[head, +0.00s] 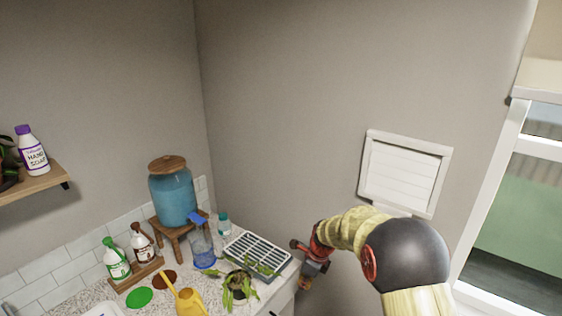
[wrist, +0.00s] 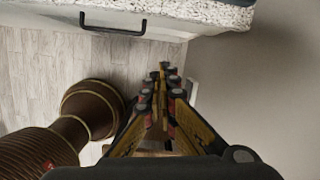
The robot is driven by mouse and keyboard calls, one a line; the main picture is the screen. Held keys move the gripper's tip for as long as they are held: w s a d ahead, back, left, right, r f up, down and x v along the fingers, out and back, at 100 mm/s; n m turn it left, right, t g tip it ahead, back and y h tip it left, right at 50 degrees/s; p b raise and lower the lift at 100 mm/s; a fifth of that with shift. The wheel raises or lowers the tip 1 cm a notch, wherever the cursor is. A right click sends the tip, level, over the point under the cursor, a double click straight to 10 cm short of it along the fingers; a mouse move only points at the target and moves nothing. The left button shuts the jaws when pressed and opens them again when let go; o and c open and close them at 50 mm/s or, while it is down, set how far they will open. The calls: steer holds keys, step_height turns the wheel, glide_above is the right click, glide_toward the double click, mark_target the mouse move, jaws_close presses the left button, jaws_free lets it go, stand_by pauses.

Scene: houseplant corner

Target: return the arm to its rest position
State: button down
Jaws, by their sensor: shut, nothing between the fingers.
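My gripper (head: 304,285) is at the end of my arm, just right of the counter's right edge in the head view. In the wrist view my gripper (wrist: 163,98) points down past the counter front toward the wooden floor. Its fingers are together with nothing between them. The fingertips touch nothing that I can see. In the head view my arm bends over from the lower right, in front of the wall.
The counter (wrist: 190,12) edge and a drawer handle (wrist: 112,29) are near my gripper. On the counter stand a drying rack (head: 258,254), a potted plant (head: 238,290), a yellow watering can (head: 189,302) and a blue dispenser (head: 173,195). A wall vent (head: 404,172) is behind my arm.

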steer(key=s+d+n+g, duration=0.2)
steer(key=s+n, duration=0.7)
steer(key=n, duration=0.1)
steer(key=s+d+r+n+t+b, duration=0.1)
steer(key=s+d+r+n+t, duration=0.1)
steer(key=s+r+n, duration=0.2)
steer(key=s+d+r+n+t+h+b, duration=0.1)
steer(key=s+r+n, duration=0.4)
steer(key=s+r, duration=0.6)
steer(key=s+d+r+n+t+h+b, duration=0.1)
steer(key=s+d+r+n+t+b, duration=0.1)
steer(key=s+r, duration=0.5)
steer(key=shift+s+d+r+n+t, duration=0.45)
steer(key=shift+s+d+n, duration=1)
steer(key=shift+s, duration=1.9)
steer(key=shift+d+f+m, duration=0.1)
steer(key=shift+d+m, duration=0.1)
steer(key=shift+m, duration=0.05)
